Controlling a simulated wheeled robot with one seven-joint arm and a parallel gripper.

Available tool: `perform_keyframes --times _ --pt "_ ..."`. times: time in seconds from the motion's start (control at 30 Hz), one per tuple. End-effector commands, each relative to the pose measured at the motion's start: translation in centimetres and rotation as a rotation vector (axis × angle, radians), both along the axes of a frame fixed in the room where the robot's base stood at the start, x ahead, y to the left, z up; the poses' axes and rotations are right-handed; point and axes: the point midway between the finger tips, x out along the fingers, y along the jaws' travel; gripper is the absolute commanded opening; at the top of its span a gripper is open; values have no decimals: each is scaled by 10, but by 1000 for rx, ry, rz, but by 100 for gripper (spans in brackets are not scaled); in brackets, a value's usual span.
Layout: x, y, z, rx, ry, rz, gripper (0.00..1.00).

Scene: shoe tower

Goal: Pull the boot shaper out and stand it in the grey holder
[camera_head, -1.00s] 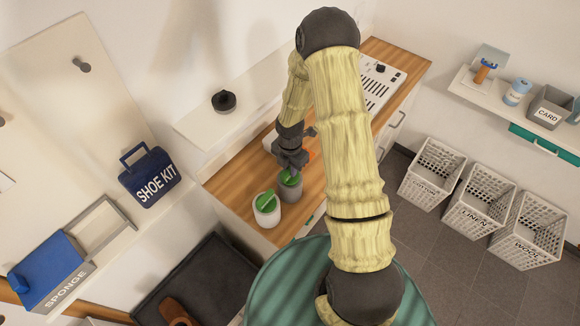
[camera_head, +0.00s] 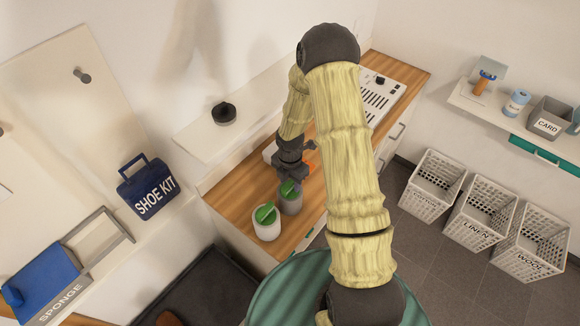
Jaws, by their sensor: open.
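A grey cup-like holder (camera_head: 291,205) stands on the wooden counter, with a green piece (camera_head: 289,189) showing at its top. A paler, whitish cup (camera_head: 267,229) stands beside it to the lower left, also with a green piece (camera_head: 265,213) in its mouth. I cannot tell which green piece is the boot shaper. My gripper (camera_head: 292,178) points down just above the green piece at the grey holder. It is open; its fingers are small and dark here, and I cannot tell whether they touch the green piece.
An orange item (camera_head: 310,163) lies behind my gripper, partly hidden. A white panel with slots (camera_head: 380,95) is at the counter's far end. White baskets (camera_head: 432,184) stand on the floor at right.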

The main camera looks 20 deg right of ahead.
Motion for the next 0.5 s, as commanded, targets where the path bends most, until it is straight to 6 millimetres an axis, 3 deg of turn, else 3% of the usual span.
perform_keyframes --times 0.17,0.5 --pt "1 -1 19 1 -3 -2 43" --pt "1 -1 83 0 -5 -2 43"
